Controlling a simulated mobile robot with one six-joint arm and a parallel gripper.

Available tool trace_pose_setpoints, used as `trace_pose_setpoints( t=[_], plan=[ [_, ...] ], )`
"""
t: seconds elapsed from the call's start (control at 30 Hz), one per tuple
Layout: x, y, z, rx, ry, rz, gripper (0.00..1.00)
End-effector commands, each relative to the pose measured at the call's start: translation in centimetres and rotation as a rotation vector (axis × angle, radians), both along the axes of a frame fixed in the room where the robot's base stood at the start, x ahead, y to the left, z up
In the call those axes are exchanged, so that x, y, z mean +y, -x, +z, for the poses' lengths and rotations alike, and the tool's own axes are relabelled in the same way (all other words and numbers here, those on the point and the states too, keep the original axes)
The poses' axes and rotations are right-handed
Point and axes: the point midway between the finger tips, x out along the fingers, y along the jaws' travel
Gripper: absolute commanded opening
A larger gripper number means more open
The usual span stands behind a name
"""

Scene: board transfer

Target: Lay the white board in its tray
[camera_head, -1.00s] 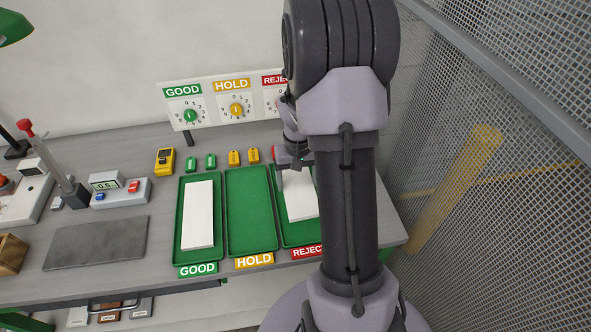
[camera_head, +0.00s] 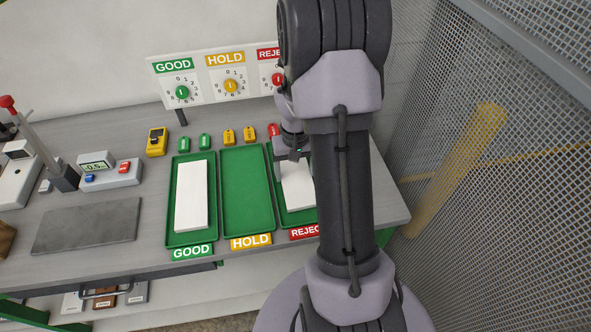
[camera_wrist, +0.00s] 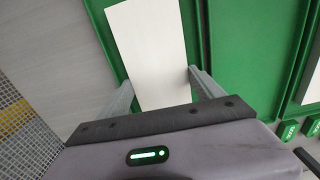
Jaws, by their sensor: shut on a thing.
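A white board (camera_head: 297,188) is over or in the green REJECT tray (camera_head: 286,217), partly hidden behind my arm. In the wrist view the same board (camera_wrist: 147,45) lies between my two fingers, with green tray on both sides. My gripper (camera_wrist: 160,80) is shut on the board near one end; it also shows in the head view (camera_head: 291,160) at the far end of the tray. I cannot tell whether the board touches the tray floor. Another white board (camera_head: 191,196) lies in the GOOD tray (camera_head: 173,238). The HOLD tray (camera_head: 247,190) between them is empty.
A sign panel (camera_head: 205,92) with GOOD, HOLD and REJECT dials stands behind the trays. Small coloured tags (camera_head: 228,136) and a yellow device (camera_head: 157,142) lie nearby. A grey mat (camera_head: 87,226) and a gauge (camera_head: 110,175) are at left. A mesh fence (camera_head: 480,130) stands at right.

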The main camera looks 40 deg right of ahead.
Motion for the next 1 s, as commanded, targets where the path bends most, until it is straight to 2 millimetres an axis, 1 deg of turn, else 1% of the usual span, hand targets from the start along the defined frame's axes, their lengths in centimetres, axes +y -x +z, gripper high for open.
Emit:
trace_pose_setpoints(
  t=[0.33,0.37,0.4,0.47,0.67,0.77,0.87,0.97,1.0],
  plan=[
    [0.0,0.0,-0.5,0.000,0.000,0.000,0.20],
    [0.0,0.0,-0.5,0.000,0.000,0.000,0.81],
    [0.0,0.0,-0.5,0.000,0.000,0.000,0.89],
    [0.0,0.0,-0.5,0.000,0.000,0.000,1.00],
    [0.0,0.0,-0.5,0.000,0.000,0.000,1.00],
    [0.0,0.0,0.1,-0.001,0.001,0.000,1.00],
    [-0.1,-0.1,2.4,-0.003,0.003,0.001,1.00],
    [-0.1,-0.1,5.9,-0.004,0.003,0.000,1.00],
    [-0.1,-0.1,7.4,-0.004,0.003,0.000,1.00]
  ],
)
